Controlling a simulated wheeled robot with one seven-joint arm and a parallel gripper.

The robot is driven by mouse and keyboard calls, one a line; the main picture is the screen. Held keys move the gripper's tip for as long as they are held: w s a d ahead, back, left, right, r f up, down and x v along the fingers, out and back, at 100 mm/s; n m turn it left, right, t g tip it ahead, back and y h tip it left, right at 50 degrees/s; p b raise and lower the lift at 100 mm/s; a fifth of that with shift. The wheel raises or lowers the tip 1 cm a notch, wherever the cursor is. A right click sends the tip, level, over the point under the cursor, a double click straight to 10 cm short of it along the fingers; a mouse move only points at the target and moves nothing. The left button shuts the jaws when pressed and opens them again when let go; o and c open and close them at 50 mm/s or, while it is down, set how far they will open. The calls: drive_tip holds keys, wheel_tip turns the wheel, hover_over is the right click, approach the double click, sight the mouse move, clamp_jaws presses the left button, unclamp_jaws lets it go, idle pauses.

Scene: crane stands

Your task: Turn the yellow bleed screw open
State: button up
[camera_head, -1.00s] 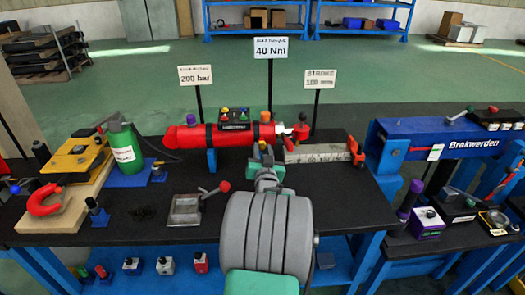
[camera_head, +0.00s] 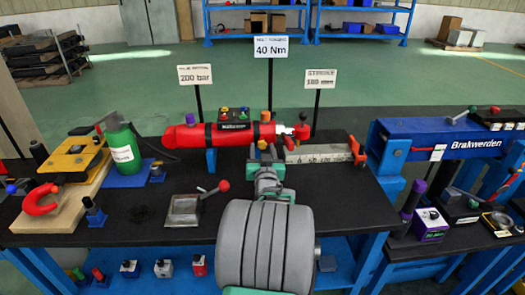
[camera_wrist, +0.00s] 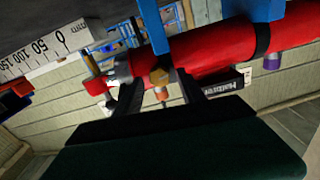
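A red cylinder (camera_head: 185,137) lies on a blue stand on the black bench, with coloured knobs along it. My gripper (camera_head: 266,158) is at the cylinder's near side, right of its middle. In the wrist view my gripper (camera_wrist: 160,88) has its two dark fingers apart, just short of the red cylinder (camera_wrist: 215,52). An orange tip (camera_wrist: 161,93) shows between the fingers. I cannot tell whether any finger touches them. My wrist hides part of the bench in the head view.
A ruler (camera_head: 318,153) lies right of the cylinder. Three signs on posts stand behind it, including the 40 Nm sign (camera_head: 270,48). A lever box (camera_head: 185,210) and green bottle (camera_head: 123,150) stand left. A blue beam (camera_head: 430,140) stands right.

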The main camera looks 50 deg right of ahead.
drive_tip(key=v, duration=0.7)
drive_tip(key=shift+s+a, duration=0.25)
drive_tip(key=shift+a, duration=0.05)
